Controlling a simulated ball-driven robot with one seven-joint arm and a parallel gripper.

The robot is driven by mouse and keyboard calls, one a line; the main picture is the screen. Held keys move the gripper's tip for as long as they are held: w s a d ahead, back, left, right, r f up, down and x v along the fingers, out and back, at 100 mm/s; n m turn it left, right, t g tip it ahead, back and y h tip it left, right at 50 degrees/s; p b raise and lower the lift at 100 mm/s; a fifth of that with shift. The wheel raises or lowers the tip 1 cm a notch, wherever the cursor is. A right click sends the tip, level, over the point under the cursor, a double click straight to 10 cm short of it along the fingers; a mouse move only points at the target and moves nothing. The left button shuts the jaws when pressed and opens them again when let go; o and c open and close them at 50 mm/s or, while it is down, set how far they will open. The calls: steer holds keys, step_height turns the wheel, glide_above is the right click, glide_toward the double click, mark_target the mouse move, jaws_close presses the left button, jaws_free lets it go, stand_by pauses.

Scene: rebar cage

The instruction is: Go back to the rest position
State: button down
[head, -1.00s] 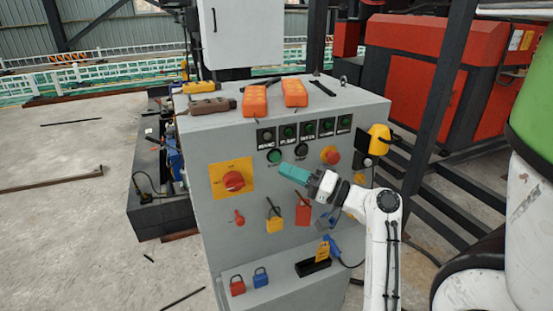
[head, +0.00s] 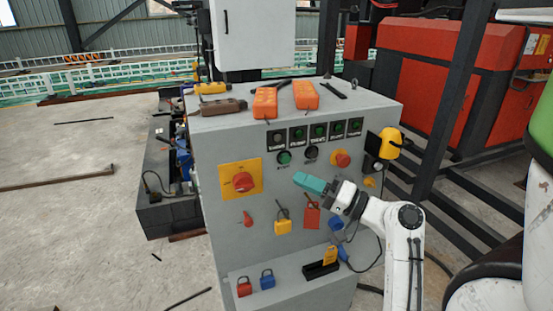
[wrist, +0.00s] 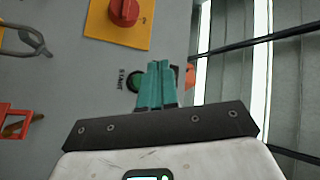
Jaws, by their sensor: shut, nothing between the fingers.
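My gripper (head: 302,178) has teal fingers and is shut and empty. In the head view it is in front of the grey control cabinet (head: 215,215), just below the row of buttons. The wrist view shows the closed teal fingers (wrist: 156,70) beside a green button (wrist: 134,80) with a label reading START. Whether the fingertips touch the panel cannot be told. A red rotary switch on a yellow plate (head: 240,181) is left of the gripper, and it also shows in the wrist view (wrist: 124,12).
Red (head: 312,214) and yellow (head: 282,226) lockout tags hang below my gripper. Red (head: 244,287) and blue (head: 267,281) padlocks stand on the lower ledge. Two orange devices (head: 265,103) lie on the cabinet top. Open floor (head: 80,225) lies to the left.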

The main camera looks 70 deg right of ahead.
steer(key=w+a+f+n+g+y, duration=0.3)
steer(key=w+a+f+g, duration=0.15)
steer(key=a+f, duration=0.45)
steer(key=w+a+f+n+g+y, duration=0.25)
steer(key=a+f+g, duration=0.35)
steer(key=f, duration=0.5)
steer(key=s+a+f+n+g+h, duration=0.4)
steer(key=s+a+f+n+g, duration=0.2)
steer(key=s+a+f+g, duration=0.3)
steer(key=shift+s+a+f+n, duration=0.45)
steer(key=shift+s+a, duration=0.65)
steer(key=shift+a, duration=0.65)
